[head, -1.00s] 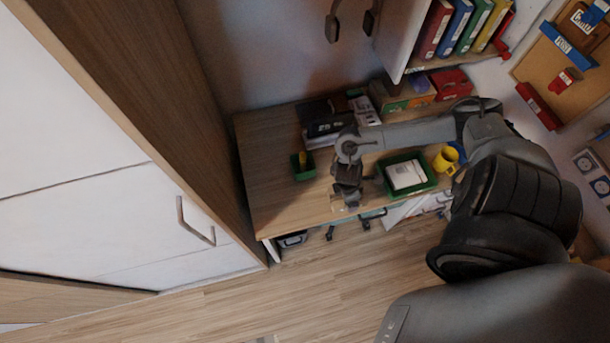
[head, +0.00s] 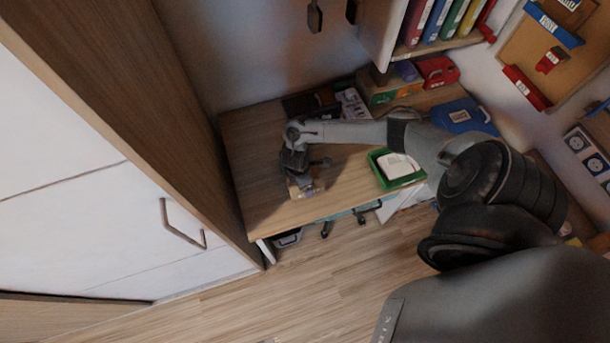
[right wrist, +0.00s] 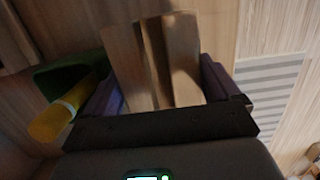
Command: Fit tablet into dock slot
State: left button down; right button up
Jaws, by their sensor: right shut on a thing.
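My right gripper (head: 302,184) is low over the front left of the desk. It is shut on a light wooden block with a groove down its middle, which looks like the dock; the block (right wrist: 152,62) shows between the purple finger pads in the right wrist view. I cannot tell whether the block touches the desk. I cannot make out the tablet for certain; a dark flat object (head: 298,106) lies at the back of the desk, partly behind my arm. My left gripper is not in view.
A green tray (head: 381,177) with white paper lies on the desk (head: 243,150). A blue case (head: 462,116) and a red box (head: 437,71) are further back. A tall cabinet (head: 150,130) borders the desk's left.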

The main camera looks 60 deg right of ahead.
jog(key=shift+f+b, duration=0.55)
jog(key=shift+f, duration=1.45)
jog(key=shift+f, duration=0.1)
jog(key=o, duration=1)
jog(key=shift+c, duration=0.2)
